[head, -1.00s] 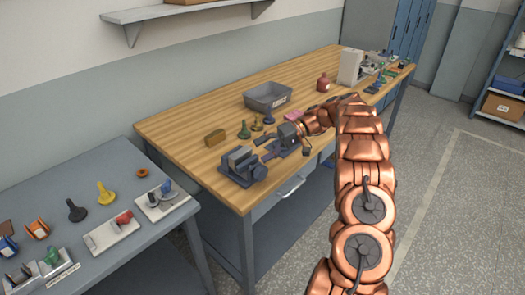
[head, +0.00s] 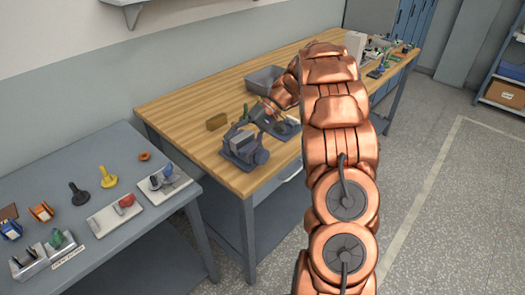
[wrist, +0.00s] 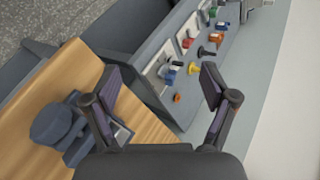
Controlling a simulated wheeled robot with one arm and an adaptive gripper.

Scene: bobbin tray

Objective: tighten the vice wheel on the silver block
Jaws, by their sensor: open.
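The blue-grey vice (head: 238,158) stands at the near left corner of the wooden bench. A silver-grey block (head: 243,141) sits at its jaws; I cannot tell how tightly it is held. The round dark wheel (head: 262,156) is on the vice's right side. In the wrist view the wheel (wrist: 50,123) shows at the left, outside my fingers. My gripper (wrist: 160,82) is open and empty, its fingers spread wide. In the head view my gripper (head: 266,112) is just behind and right of the vice, partly hidden by its own links.
A brown block (head: 216,121) lies behind the vice. A grey bin (head: 264,78) stands farther back. The grey side table (head: 130,150) at left holds bobbins, knobs and small trays. A wall shelf (head: 130,3) is above.

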